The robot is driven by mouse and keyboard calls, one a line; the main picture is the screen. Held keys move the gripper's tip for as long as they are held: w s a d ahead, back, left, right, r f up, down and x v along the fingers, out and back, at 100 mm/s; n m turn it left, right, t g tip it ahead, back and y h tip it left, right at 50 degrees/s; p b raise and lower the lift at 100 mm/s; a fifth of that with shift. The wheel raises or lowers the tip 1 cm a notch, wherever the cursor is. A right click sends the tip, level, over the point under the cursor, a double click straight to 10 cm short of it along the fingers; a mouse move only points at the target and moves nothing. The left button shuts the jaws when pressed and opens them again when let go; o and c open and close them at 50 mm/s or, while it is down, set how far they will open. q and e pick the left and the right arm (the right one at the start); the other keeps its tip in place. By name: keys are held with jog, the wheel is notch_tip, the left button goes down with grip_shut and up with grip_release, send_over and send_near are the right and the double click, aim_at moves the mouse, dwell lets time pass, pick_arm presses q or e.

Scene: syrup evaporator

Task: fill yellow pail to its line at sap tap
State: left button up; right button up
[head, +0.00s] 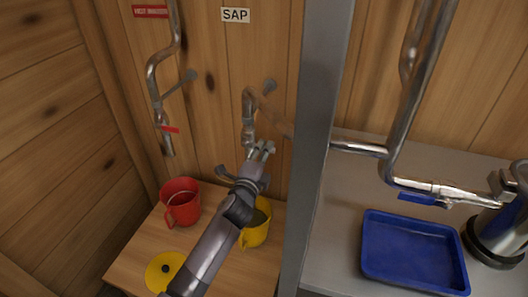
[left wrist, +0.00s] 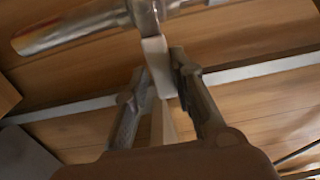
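The yellow pail (head: 256,234) stands on the wooden stand below the sap tap (head: 249,118), partly hidden by my left arm. Its fill line and the level inside cannot be made out. My left gripper (head: 262,151) is just under the tap's outlet, above the pail. In the left wrist view, my left gripper's fingers (left wrist: 158,75) close in on both sides of a pale lever (left wrist: 156,62) below a metal pipe (left wrist: 75,27). A pale tapering shape shows lower between the fingers. I cannot identify my right gripper in either view.
A red pail (head: 181,203) and a yellow lid-like disc (head: 163,271) are on the wooden stand (head: 236,279). A red-lever tap (head: 167,140) hangs at left. A grey post (head: 314,150) separates the grey counter, which holds a blue tray (head: 415,252) and a metal vessel (head: 505,228).

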pick_arm(q)
jog(key=o, duration=0.3)
jog(key=shift+r, duration=0.1)
jog(key=v, duration=1.2)
